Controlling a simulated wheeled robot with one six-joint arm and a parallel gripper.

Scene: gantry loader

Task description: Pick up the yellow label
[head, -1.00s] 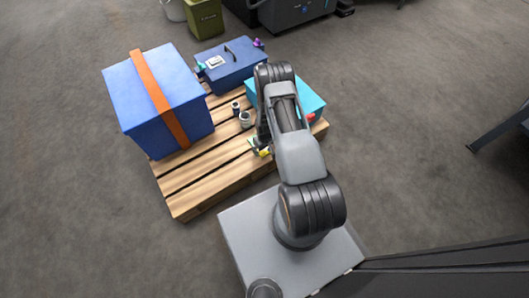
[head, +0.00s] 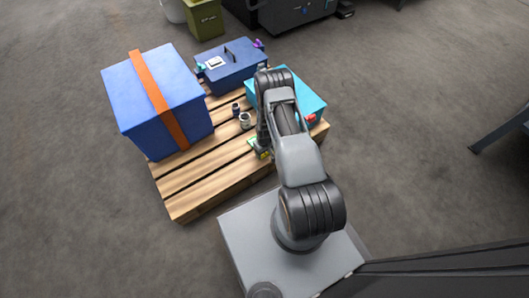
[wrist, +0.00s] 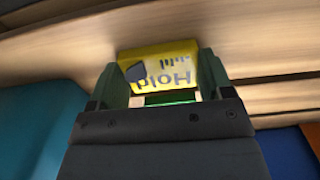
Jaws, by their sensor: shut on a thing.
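The yellow label (wrist: 160,66), with dark "Hold" lettering upside down in the wrist view, sits between the fingers of my gripper (wrist: 160,82). The gripper is shut on it. Wooden pallet slats show close behind it. In the head view a small bit of yellow label (head: 264,155) shows beside my gripper (head: 261,148), low over the pallet (head: 205,185). My arm hides most of it there. I cannot tell whether the label touches the slats.
A big blue box (head: 150,90) with an orange strap stands on the pallet's left. A blue case (head: 235,68) stands at the back, a teal box (head: 310,98) on the right. Small jars (head: 245,120) stand mid-pallet. The pallet's front left is clear.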

